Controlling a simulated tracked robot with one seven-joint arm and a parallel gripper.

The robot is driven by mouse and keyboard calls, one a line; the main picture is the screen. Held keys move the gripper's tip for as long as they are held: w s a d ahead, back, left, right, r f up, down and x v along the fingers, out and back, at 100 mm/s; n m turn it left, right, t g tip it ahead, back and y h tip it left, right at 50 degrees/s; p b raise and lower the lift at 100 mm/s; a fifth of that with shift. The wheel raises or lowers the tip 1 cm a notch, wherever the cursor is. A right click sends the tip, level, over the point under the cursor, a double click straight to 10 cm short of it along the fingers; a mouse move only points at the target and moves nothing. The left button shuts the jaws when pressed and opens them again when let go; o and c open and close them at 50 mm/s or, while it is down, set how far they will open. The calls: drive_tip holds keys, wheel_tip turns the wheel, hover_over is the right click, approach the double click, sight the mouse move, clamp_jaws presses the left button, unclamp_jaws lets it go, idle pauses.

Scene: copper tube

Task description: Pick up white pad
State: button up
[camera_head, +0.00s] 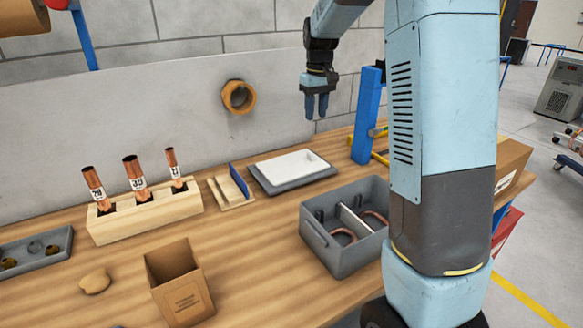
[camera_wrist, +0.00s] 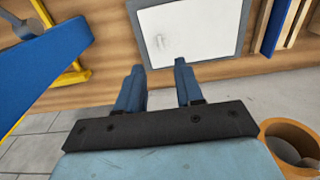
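The white pad (camera_head: 293,165) lies flat on a grey tray (camera_head: 262,182) on the wooden bench, near the back wall. In the wrist view the white pad (camera_wrist: 189,35) fills most of the grey tray (camera_wrist: 243,8), with a small pale mark at its left. My gripper (camera_head: 316,117) hangs in the air above and behind the tray, fingers pointing down. In the wrist view my gripper (camera_wrist: 158,68) has its two blue fingers apart, with nothing between them. The fingertips are apart from the pad.
A blue post (camera_head: 367,115) stands right of the tray. A blue-edged wooden holder (camera_head: 232,188) is at its left. A grey bin (camera_head: 322,250) with copper tubes is in front. A copper-coloured pipe ring (camera_head: 238,97) juts from the wall. A cardboard box (camera_head: 180,283) stands front left.

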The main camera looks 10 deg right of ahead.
drive_tip(key=w+f, duration=0.2)
approach(312, 152)
drive_tip(key=s+f, duration=0.1)
drive_tip(key=f, duration=0.1)
drive_tip(key=s+a+f, duration=0.1)
drive_tip(key=s+f, duration=0.1)
drive_tip(key=s+a+f, duration=0.1)
drive_tip(key=f, duration=0.2)
drive_tip(key=shift+s, duration=0.4)
clamp_jaws()
